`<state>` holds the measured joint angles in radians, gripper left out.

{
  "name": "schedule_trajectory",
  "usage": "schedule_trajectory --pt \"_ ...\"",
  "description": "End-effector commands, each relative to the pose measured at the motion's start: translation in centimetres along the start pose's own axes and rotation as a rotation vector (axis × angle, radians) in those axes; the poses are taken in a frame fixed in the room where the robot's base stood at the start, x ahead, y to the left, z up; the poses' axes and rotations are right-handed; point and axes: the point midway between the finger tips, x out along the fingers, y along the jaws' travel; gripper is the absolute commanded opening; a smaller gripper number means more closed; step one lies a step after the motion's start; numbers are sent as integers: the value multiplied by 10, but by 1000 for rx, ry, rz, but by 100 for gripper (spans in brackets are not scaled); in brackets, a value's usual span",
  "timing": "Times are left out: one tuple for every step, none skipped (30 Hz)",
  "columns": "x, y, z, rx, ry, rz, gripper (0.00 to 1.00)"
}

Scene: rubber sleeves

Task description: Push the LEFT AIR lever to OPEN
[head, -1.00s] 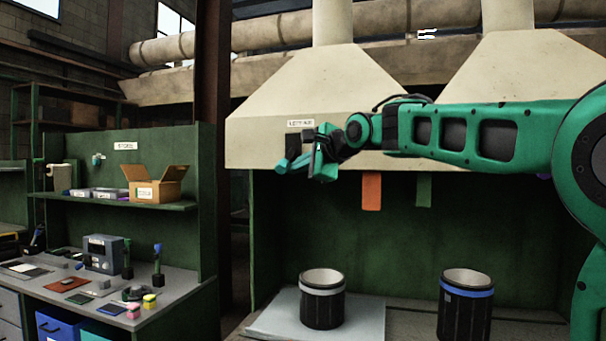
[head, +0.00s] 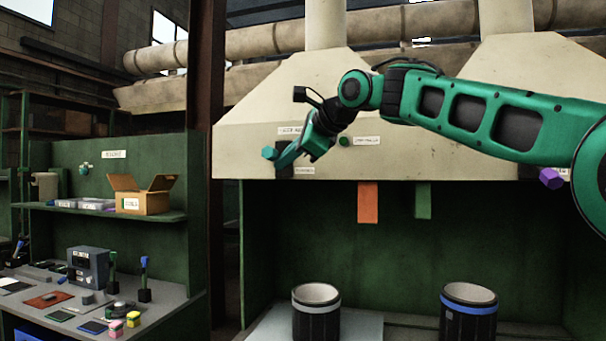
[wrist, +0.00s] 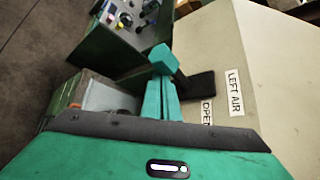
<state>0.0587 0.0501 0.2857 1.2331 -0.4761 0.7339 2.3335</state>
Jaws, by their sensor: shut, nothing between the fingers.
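The LEFT AIR lever's teal, faceted knob (head: 268,152) is at the left front of the cream hood. In the wrist view the knob (wrist: 164,59) stands at the end of a dark bar (wrist: 197,85). My gripper (head: 283,158) is shut and empty, its fingers pointing down-left beside the knob. In the wrist view the shut fingers (wrist: 160,98) reach up to just under the knob; I cannot tell whether they touch it. The LEFT AIR label (wrist: 234,92) and the OPEN label (wrist: 207,112) are on the hood; the fingers hide part of the lever.
The cream hood (head: 235,150) has another label (head: 366,140) beside a green round part. Orange (head: 368,202) and green (head: 423,200) strips hang below its edge. A purple knob (head: 551,178) is at the right. Two dark bins (head: 316,318) (head: 468,318) stand underneath.

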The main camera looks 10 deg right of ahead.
Motion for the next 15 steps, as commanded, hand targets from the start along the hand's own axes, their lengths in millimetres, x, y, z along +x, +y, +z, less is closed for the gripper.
schedule_trajectory --pt "-1 -2 5 -3 -5 1 0" --pt "-2 -4 6 -3 -5 1 0" --pt "-3 -6 7 -3 -5 0 0" --pt "-4 -8 8 -3 -4 1 0" --pt "-4 -9 8 -3 -4 1 0" --pt "-5 -11 10 -3 -4 0 0" --pt "-6 -13 11 -4 -5 -1 0" --pt "-6 -12 10 -3 -4 0 0" --pt "-6 -12 10 -3 -4 1 0" --pt "-6 -12 10 -3 -4 1 0" --pt "-6 -12 10 -3 -3 1 0" --pt "-6 -12 10 -3 -3 1 0" --pt "-6 -12 10 -3 -3 1 0" --pt "-6 -12 10 -3 -3 1 0" --pt "-6 -12 10 -3 -3 0 0"
